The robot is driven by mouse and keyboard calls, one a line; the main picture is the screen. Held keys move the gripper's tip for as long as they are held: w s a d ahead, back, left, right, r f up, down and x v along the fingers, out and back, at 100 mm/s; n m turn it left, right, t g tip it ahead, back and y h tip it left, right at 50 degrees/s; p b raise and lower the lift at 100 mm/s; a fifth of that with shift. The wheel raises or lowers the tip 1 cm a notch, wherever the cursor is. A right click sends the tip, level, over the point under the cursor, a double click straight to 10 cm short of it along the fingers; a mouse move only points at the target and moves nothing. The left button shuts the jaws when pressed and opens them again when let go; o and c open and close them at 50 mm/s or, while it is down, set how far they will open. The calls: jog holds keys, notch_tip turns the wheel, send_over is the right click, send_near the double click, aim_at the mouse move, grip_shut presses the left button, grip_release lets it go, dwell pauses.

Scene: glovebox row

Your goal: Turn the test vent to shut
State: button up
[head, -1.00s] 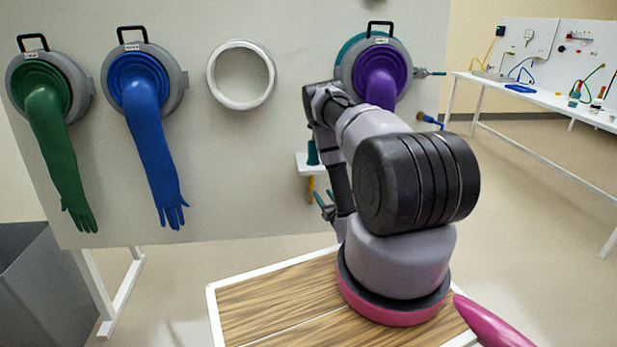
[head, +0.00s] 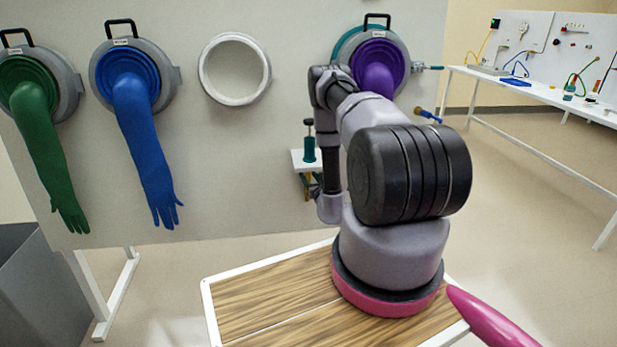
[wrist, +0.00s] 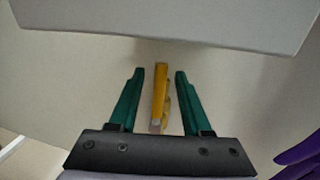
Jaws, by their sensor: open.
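A yellow, upright bar-shaped handle (wrist: 159,90) stands between the two green fingers of my gripper (wrist: 158,78) in the wrist view. A second yellow piece (wrist: 167,106) shows beside it. The fingers are open, with a gap on each side of the handle. No label is readable, so I cannot tell for certain that this is the test vent, or which way is shut.
A purple glove (head: 378,66) hangs close by; purple fingers show in the wrist view (wrist: 300,156). A blue-and-yellow fitting (head: 428,116) is at the right. A pale slab (wrist: 180,22) fills the wrist view's top.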

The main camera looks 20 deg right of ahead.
jog(key=shift+w, duration=0.4)
grip_shut()
dwell(1.2)
